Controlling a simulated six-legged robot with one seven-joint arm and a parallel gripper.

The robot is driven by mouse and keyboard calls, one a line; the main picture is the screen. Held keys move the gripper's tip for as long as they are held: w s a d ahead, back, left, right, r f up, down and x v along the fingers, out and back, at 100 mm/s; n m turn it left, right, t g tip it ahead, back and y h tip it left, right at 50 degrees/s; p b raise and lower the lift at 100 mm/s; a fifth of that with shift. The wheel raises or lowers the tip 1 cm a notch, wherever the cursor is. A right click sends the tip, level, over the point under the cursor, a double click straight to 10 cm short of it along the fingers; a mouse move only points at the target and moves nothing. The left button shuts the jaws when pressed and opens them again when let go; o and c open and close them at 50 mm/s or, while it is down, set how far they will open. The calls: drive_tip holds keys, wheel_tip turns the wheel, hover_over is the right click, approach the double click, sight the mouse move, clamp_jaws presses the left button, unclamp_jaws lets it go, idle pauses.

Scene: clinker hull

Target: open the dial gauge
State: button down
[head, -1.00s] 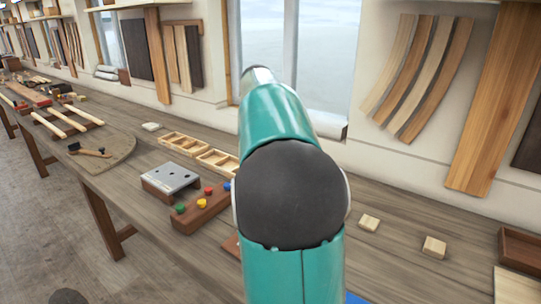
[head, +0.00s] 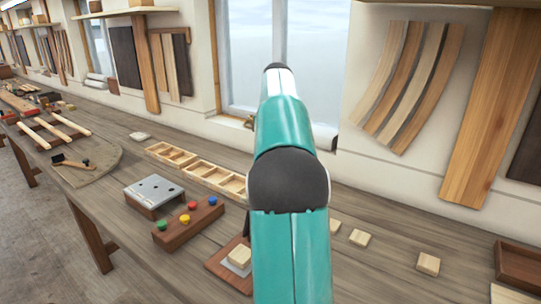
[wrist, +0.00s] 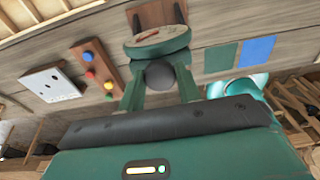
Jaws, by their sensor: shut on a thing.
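In the wrist view the dial gauge (wrist: 153,34) shows a round cream face with a red mark and a green rim, in front of a brown wooden part. My gripper (wrist: 158,88) has its two green fingers on either side of a dark round piece just below the face. It is shut on part of the gauge; exactly where the fingers touch is hard to see. In the head view my arm covers the gauge and my gripper.
A wooden block with coloured knobs (head: 188,222) and a grey plate with holes (head: 153,189) stand left of my arm on the bench. Small wood blocks (head: 428,264) and a tray (head: 519,267) lie right.

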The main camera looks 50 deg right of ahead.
drive_tip(key=shift+d, duration=0.45)
drive_tip(key=shift+r, duration=0.1)
drive_tip(key=c, duration=1)
unclamp_jaws()
drive_tip(key=shift+s+a, duration=0.1)
